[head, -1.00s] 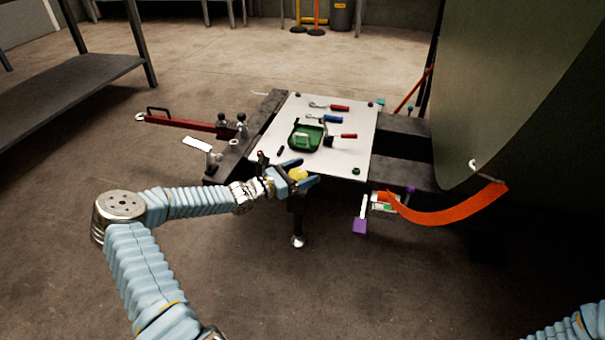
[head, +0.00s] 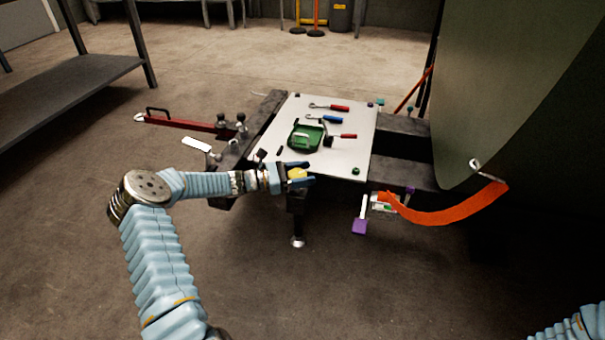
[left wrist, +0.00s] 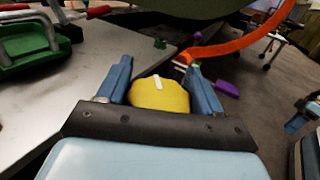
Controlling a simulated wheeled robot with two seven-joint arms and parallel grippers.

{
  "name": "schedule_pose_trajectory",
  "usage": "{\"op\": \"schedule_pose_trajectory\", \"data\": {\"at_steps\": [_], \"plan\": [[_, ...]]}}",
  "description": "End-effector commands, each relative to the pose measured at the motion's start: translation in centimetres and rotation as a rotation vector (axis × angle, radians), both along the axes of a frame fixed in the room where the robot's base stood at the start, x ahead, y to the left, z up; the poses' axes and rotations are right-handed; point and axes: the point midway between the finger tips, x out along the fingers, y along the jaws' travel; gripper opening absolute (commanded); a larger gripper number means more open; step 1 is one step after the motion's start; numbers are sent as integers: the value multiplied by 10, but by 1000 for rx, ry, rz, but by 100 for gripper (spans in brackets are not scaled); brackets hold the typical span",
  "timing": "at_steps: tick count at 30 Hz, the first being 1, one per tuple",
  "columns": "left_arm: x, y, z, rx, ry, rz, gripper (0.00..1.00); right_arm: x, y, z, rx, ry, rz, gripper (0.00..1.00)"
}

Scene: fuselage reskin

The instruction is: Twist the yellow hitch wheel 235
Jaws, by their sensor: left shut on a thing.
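The yellow hitch wheel (head: 297,174) is at the near edge of the flat pale plate on the dark trailer frame. My left gripper (head: 300,175) is shut on it, with one blue finger on each side. In the left wrist view the wheel (left wrist: 160,95) sits between the two fingers (left wrist: 160,82), and a short white mark shows on its top. The fingers hide part of its sides.
A red bar (head: 180,123) sticks out left. An orange strap (head: 450,212) hangs right, near a purple block (head: 359,227). A large curved panel (head: 510,80) rises at right. The floor in front is clear.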

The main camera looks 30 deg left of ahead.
Motion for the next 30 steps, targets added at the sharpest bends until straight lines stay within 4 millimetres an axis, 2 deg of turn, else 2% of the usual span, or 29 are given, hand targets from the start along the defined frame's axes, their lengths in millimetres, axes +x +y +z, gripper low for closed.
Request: {"op": "schedule_pose_trajectory", "data": {"at_steps": [5, 14, 15, 18, 26, 30], "plan": [[-1, 0, 0, 4, 2, -84, 35, 0, 0, -4, 0, -1, 0, 43], [-1, 0, 0, 2, 4, -89, 35, 0, 0, -3, 0, -1, 0, 43], [-1, 0, 0, 2, 4, -88, 71, 0, 0, -3, 0, -1, 0, 43], [-1, 0, 0, 2, 4, -88, 86, 0, 0, -3, 0, -1, 0, 43], [-2, 0, 0, 1, 3, -89, 86, 0, 0, -3, 0, -1, 0, 43], [-7, 8, 1, 2, 4, -87, 86, 0, 0, 0, 0, -1, 0, 43]]}}
